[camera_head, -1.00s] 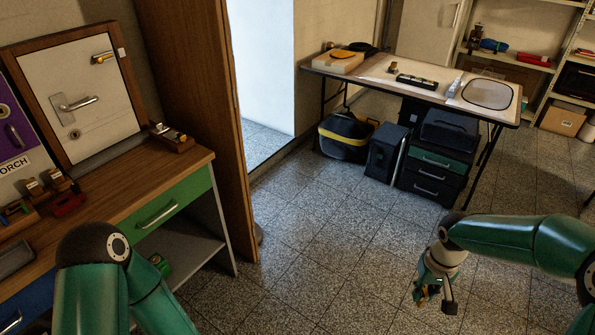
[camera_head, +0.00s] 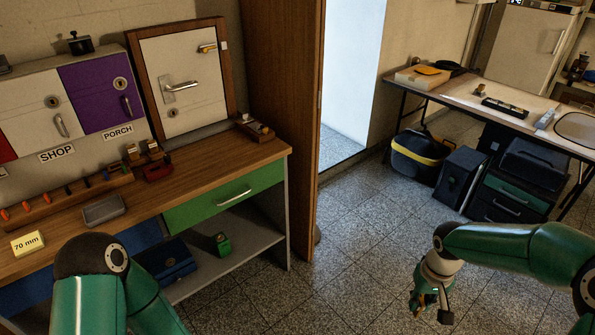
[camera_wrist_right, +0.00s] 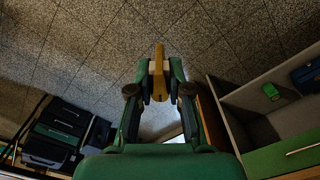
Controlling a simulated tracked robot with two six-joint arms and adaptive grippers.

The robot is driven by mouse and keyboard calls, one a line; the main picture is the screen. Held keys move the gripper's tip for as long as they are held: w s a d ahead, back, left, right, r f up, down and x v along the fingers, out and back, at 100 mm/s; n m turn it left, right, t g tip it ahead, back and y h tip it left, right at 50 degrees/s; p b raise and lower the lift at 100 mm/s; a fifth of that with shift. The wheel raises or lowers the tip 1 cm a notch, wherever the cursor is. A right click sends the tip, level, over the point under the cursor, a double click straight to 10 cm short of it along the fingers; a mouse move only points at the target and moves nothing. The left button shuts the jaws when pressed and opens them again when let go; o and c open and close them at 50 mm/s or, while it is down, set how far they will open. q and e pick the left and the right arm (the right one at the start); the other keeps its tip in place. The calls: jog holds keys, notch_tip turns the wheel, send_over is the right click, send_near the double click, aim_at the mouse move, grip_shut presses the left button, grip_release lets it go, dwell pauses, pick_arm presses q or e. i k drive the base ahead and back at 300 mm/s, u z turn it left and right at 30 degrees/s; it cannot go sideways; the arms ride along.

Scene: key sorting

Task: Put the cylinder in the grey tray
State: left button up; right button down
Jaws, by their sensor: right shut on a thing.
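My right gripper (camera_head: 430,304) hangs low over the floor at the right, well away from the bench. In the right wrist view its fingers (camera_wrist_right: 159,78) are shut on a long brass-coloured piece, which looks like the lock cylinder (camera_wrist_right: 159,70). The piece sticks out beyond the fingertips. In the head view it is too small to make out clearly. A small grey tray (camera_head: 103,211) lies on the wooden bench top at the left and looks empty. My left arm (camera_head: 95,285) shows at the lower left; its gripper is out of view.
The wooden bench (camera_head: 215,160) has a green drawer (camera_head: 225,198) and an open shelf below. A rack (camera_head: 60,200) with coloured items, a yellow "70 mm" sign (camera_head: 27,244) and small holders surround the tray. A wooden panel (camera_head: 290,120) stands at the bench's right end. Open floor lies between.

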aim_at(106, 211)
jog(key=z, duration=1.15)
jog(key=i, duration=0.1)
jog(key=u, duration=2.4)
